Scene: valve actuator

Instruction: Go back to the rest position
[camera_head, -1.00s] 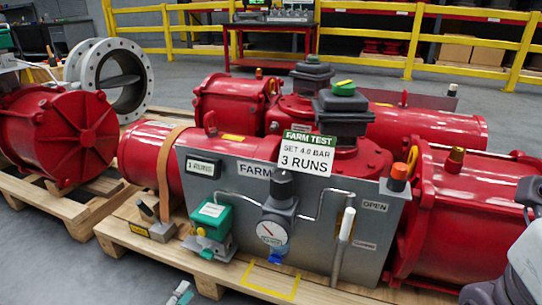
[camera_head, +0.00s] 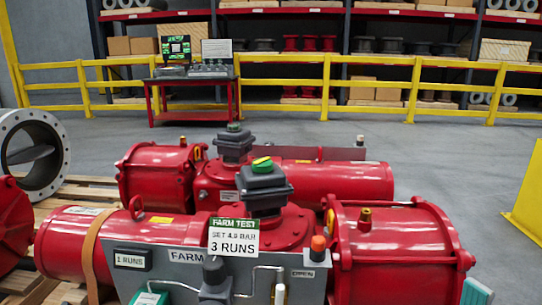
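The red valve actuator (camera_head: 400,237) lies across the lower middle of the head view, its lower part cut off by the bottom edge. A grey panel (camera_head: 190,262) stands on its front, with a white and green "FARM TEST, SET 4.0 BAR, 3 RUNS" sign (camera_head: 234,238) above it. A gauge block (camera_head: 214,278) and the top of a green box (camera_head: 150,298) show at the bottom edge. Neither of my grippers can be made out.
A second red actuator (camera_head: 330,182) lies behind the first. A flanged pipe ring (camera_head: 35,150) stands at the left. A red bench (camera_head: 195,100), a yellow railing (camera_head: 390,107) and loaded shelves are farther back. Grey floor (camera_head: 440,165) is open at the right, before a yellow panel (camera_head: 525,200).

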